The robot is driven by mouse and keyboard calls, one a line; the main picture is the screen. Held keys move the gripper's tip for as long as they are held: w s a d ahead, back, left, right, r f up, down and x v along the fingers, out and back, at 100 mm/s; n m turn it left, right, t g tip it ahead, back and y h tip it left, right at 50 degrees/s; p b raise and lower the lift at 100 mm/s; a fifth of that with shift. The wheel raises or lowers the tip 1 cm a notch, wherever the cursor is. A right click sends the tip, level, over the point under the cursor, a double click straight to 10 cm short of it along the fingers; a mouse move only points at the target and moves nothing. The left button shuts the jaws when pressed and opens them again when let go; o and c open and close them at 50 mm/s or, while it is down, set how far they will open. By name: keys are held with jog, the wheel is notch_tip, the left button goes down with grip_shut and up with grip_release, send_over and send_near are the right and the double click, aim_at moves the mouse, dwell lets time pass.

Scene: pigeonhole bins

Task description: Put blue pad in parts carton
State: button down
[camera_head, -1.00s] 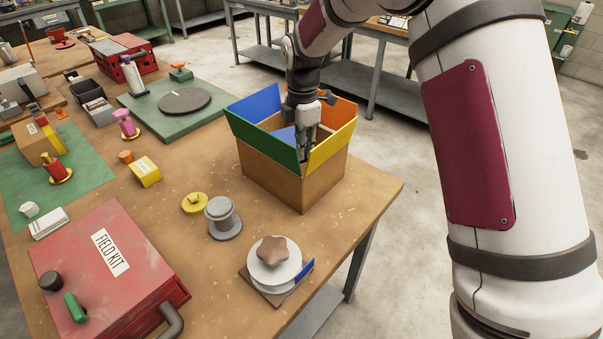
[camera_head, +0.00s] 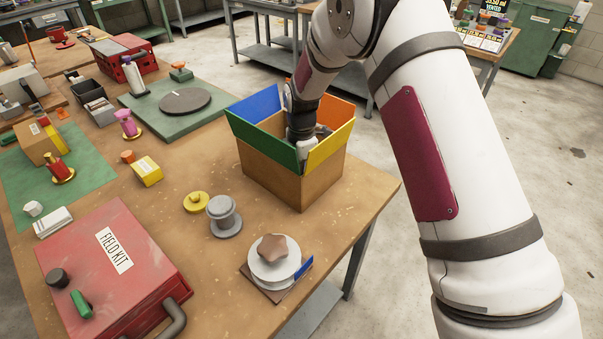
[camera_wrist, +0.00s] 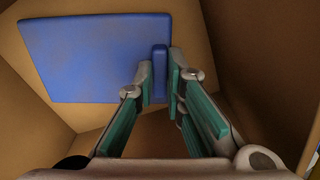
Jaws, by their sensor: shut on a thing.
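The parts carton (camera_head: 285,180) is an open cardboard box with blue, green, yellow and orange flaps, near the right edge of the table. My gripper reaches down inside it, and its fingers are hidden behind the flaps in the head view. In the wrist view my gripper (camera_wrist: 166,85) is shut on an upright blue grip of the blue pad (camera_wrist: 95,58). The pad is a flat blue rectangle inside the carton, close to its brown bottom. I cannot tell whether it touches the bottom. The head view does not show the pad.
A red field kit case (camera_head: 110,255) lies at the front left. A grey spool (camera_head: 223,215), a yellow knobbed disc (camera_head: 197,202) and a white disc with a brown star (camera_head: 273,262) stand near the carton. The table's right edge is close by.

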jog(key=shift+f, duration=0.15)
jog(key=c, duration=1.7)
grip_release()
jog(key=shift+o, duration=0.2)
notch_tip(320, 180, up, 12)
jog(key=b, duration=0.1)
jog(key=shift+r+b, duration=0.2)
jog(key=shift+b, duration=0.15)
